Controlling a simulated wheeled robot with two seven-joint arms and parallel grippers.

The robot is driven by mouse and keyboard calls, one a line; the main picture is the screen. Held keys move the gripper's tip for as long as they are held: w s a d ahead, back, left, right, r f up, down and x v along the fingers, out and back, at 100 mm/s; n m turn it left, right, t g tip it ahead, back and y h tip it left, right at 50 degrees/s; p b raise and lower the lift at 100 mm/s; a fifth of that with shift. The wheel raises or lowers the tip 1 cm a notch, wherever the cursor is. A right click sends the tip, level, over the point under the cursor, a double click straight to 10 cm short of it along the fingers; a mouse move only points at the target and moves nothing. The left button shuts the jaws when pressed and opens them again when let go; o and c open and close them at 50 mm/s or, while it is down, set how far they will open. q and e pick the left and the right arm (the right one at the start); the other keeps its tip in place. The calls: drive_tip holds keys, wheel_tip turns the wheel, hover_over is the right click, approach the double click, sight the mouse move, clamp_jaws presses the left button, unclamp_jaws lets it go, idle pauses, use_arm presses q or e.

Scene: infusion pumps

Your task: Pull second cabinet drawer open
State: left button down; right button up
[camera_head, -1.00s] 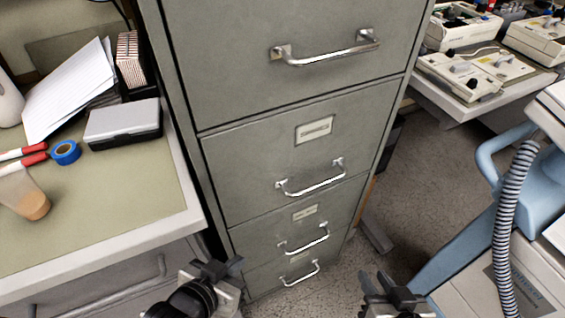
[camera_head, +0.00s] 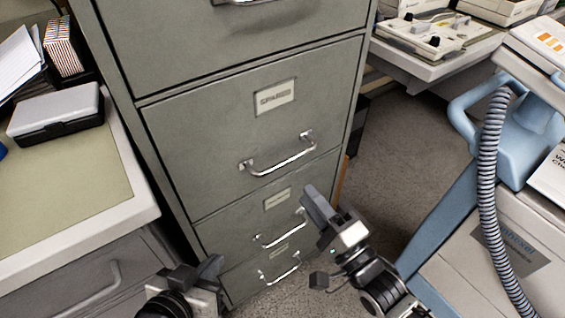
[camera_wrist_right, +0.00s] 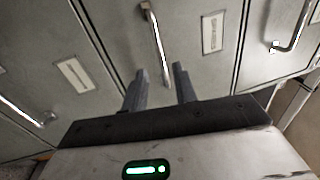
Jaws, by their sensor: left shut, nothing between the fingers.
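A grey-green filing cabinet stands in the middle of the head view. Its second drawer (camera_head: 180,130), with a label and a metal bar handle (camera_head: 278,158), is closed. My right gripper (camera_head: 312,240) is in front of the cabinet's lower right side, below and right of that handle. In the right wrist view my right gripper (camera_wrist_right: 160,82) is open and empty, its fingers pointing at the drawer fronts. A bar handle (camera_wrist_right: 155,45) lies just beyond the gap; I cannot tell which drawer's. My left gripper (camera_head: 205,275) is shut and empty at the bottom, left of the cabinet's base.
A desk (camera_head: 125,200) with a grey case (camera_head: 55,112) stands left of the cabinet. A blue and white machine with a ribbed hose (camera_head: 487,180) stands close on the right. Lower drawer handles (camera_head: 280,236) stick out below. Some floor (camera_head: 410,150) is clear between cabinet and machine.

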sight(283, 162)
drive_tip(key=x, duration=1)
drive_tip(key=shift+a, duration=0.1)
clamp_jaws()
